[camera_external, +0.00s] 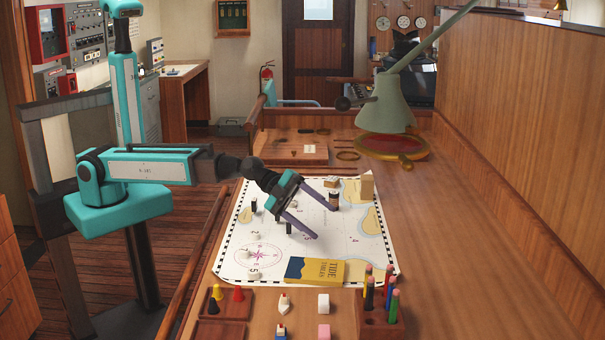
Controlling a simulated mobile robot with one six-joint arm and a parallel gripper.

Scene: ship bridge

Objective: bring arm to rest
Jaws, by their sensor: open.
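My arm is turquoise and black and reaches from the left over the wooden chart table (480,260). My gripper (325,222) is open, with its two purple fingers spread apart and pointing down and to the right. It is above the middle of the white chart (385,262). I see nothing held between the fingers. A small dark cylinder (333,200) shows close to the upper finger. I cannot tell from this view whether they touch.
A yellow and blue tide tables book (320,270) lies at the chart's near edge. A pencil holder (372,318) stands at the front right. A green lamp (385,105) hangs over the far side. Small pieces sit at the front. The table's right side is clear.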

